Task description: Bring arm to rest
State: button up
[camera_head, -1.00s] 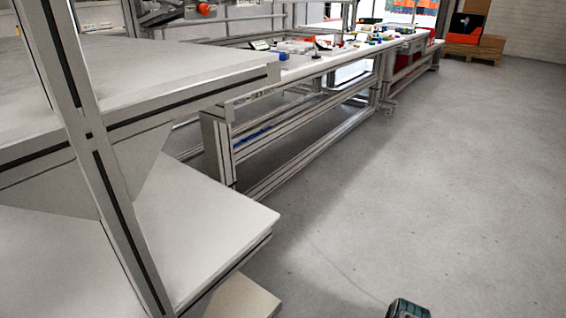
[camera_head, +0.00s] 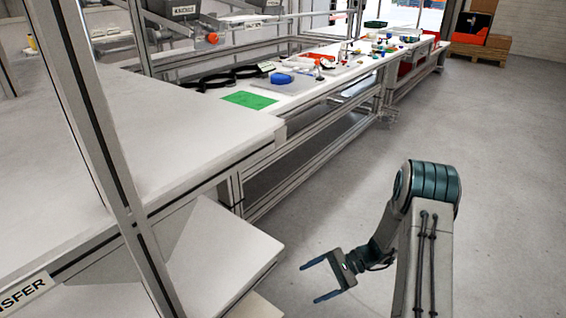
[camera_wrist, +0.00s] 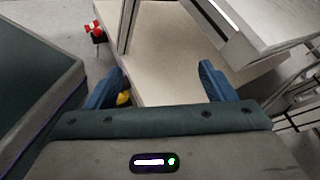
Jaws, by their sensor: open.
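My gripper (camera_head: 318,280) is at the lower middle of the head view, over the floor to the right of the near shelving. Its two blue fingers are spread apart with nothing between them. In the wrist view my gripper (camera_wrist: 160,88) is also open and empty, with a pale shelf board (camera_wrist: 165,65) beyond the fingers. My arm is bent, with its elbow high at the right of the head view. No helmet shell can be made out clearly.
The near white table (camera_head: 170,150) has a bare top and a metal upright in front. A workbench (camera_head: 300,90) behind carries a green mat (camera_head: 250,100), dark rings and several small items. Grey floor (camera_head: 500,180) is open at right. Pallet boxes (camera_head: 480,40) stand far back.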

jog(key=s+d+r+n+t+h+p, duration=0.2)
jog(key=s+r+p, duration=0.4)
jog(key=r, duration=1)
jog(key=s+d+r+n+t+h+p, duration=0.1)
jog(key=s+r+n+h+p, duration=0.3)
jog(key=r, duration=1.2)
jog(key=s+d+r+n+t+h+p, duration=0.2)
jog(key=s+r+h+p, duration=0.5)
jog(key=r+p, duration=0.4)
notch_tip(320, 180, up, 5)
jog(key=shift+s+d+f+n+t, duration=0.1)
jog(key=shift+s+d+n+t, duration=0.35)
jog(key=shift+n, duration=0.45)
jog(key=shift+a, duration=0.1)
